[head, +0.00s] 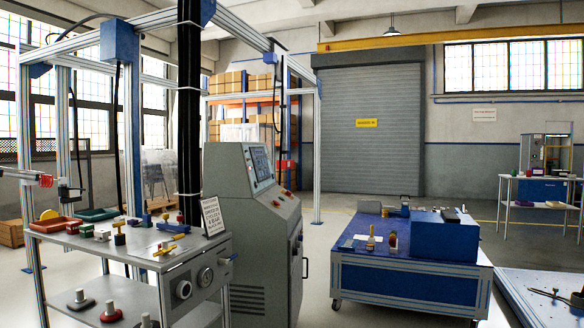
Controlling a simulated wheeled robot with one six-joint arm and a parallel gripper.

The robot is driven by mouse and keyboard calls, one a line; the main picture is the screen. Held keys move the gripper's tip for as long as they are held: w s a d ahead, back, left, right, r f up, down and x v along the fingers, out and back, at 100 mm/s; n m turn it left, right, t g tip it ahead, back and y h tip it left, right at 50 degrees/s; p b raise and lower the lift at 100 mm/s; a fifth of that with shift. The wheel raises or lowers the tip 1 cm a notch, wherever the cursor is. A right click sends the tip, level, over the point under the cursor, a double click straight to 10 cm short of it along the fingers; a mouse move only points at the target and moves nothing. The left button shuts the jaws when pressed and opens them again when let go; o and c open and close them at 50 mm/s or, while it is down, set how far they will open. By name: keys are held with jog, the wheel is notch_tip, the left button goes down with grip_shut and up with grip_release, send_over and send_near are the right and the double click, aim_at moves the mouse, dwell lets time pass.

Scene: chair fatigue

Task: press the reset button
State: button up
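A grey control console (230,230) stands just left of centre, with a lit screen (262,163) on its sloped upper face. Several small buttons sit on the ledge below the screen. A red one (276,203) shows near the ledge's front edge. The buttons are too small for me to read any label, so I cannot tell which one is the reset button. My gripper is not recognizable in this view, and nothing is seen touching the console.
A metal bench (130,262) with trays, coloured fixtures and a text sign (212,215) stands left of the console, by an aluminium frame (317,150). A blue wheeled cart (400,285) stands to the right. Open floor (318,270) shows between console and cart.

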grip_shut()
dwell(1.4)
